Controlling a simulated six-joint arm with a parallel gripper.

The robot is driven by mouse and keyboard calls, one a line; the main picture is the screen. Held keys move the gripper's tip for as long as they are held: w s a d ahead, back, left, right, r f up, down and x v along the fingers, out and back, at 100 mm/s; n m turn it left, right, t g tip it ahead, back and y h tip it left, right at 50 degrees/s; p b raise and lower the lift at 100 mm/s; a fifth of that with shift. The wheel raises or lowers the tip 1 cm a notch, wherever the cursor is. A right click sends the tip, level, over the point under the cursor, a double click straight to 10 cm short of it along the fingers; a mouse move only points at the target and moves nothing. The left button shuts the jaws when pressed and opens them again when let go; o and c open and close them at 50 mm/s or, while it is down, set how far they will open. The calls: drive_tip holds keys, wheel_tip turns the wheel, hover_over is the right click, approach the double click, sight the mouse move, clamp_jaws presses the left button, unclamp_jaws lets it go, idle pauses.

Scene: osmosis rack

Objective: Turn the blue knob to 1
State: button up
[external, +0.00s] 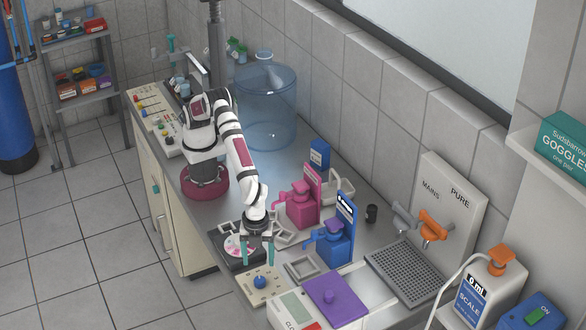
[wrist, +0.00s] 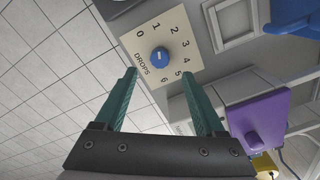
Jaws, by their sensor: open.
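The blue knob (external: 260,282) sits on a cream dial plate (external: 245,282) at the bench's front edge. In the wrist view the knob (wrist: 159,57) is at the centre of the plate (wrist: 176,22), ringed by the numbers 0 to 6, with DROPS printed beside it. A small pale mark shows on the knob; I cannot tell exactly which number it points to. My gripper (external: 258,262) is open, with its green fingers pointing down above and just behind the knob. In the wrist view the fingertips (wrist: 158,75) stand apart, on either side of the knob's line, not touching it.
A grey square tray (external: 303,268) and a blue dispenser (external: 335,245) are behind. Open floor lies left.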

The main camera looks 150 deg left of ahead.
wheel_tip(320, 180, up, 8)
drive_tip(key=shift+r, duration=0.2)
drive_tip(key=s+a+r, duration=0.3)
drive_tip(key=s+r, duration=0.4)
drive_tip(key=s, duration=0.4)
drive_tip(key=s+a+f+y, duration=0.1)
drive_tip(key=s+a, duration=0.1)
drive_tip(key=s, duration=1.1)
drive_tip(key=s+a+f, duration=0.2)
drive_tip(key=s, duration=1.1)
drive_tip(key=shift+f+n+y, duration=0.15)
drive_tip(key=shift+n+y, duration=0.15)
drive_tip(key=shift+y, duration=0.1)
drive_tip(key=shift+d, duration=0.1)
